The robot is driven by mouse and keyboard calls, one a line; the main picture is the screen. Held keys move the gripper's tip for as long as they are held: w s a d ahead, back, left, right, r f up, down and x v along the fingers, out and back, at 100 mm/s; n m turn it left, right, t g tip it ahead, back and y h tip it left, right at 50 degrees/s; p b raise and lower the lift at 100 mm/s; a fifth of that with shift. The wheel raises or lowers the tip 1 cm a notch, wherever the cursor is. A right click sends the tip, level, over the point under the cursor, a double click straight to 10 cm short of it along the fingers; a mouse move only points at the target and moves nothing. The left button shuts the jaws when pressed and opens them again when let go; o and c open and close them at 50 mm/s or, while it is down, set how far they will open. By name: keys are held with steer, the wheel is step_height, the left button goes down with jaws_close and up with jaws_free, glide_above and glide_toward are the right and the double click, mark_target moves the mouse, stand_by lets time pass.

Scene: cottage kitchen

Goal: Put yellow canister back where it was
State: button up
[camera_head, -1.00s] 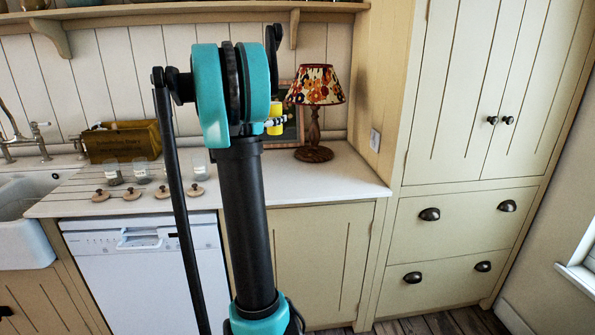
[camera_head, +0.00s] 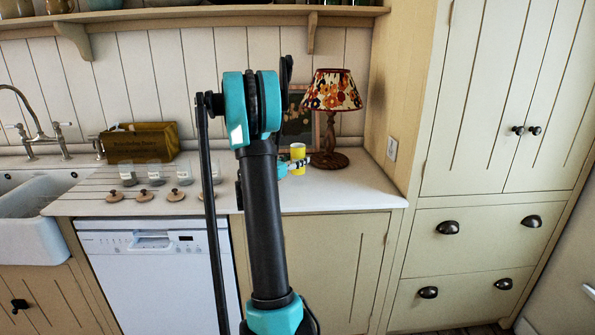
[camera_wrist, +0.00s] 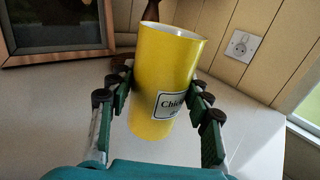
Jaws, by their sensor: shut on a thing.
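The yellow canister (camera_wrist: 163,75) has a label on its front and an open top, and it appears tilted in the wrist view. My gripper (camera_wrist: 158,100) is shut on it, with a finger on each side. In the head view the canister (camera_head: 298,152) shows just right of my arm, in front of the lamp and the picture frame, over the right part of the white counter (camera_head: 345,190). My gripper (camera_head: 285,167) is partly hidden behind my arm there. I cannot tell whether the canister's base touches the counter.
A lamp (camera_head: 331,95) with a floral shade stands behind the canister to the right. A framed picture (camera_head: 300,125) leans at the wall. Several glass jars (camera_head: 156,175) and wooden lids (camera_head: 146,196) sit on the left counter, near a wooden box (camera_head: 140,143). The right counter front is clear.

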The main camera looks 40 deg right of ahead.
mark_target(293, 171)
steer(key=shift+f, duration=2.2)
steer(key=o, duration=1.3)
steer(key=shift+f, duration=0.1)
steer(key=shift+a, duration=0.25)
steer(key=v, duration=1.1)
steer(key=shift+s+a, duration=0.25)
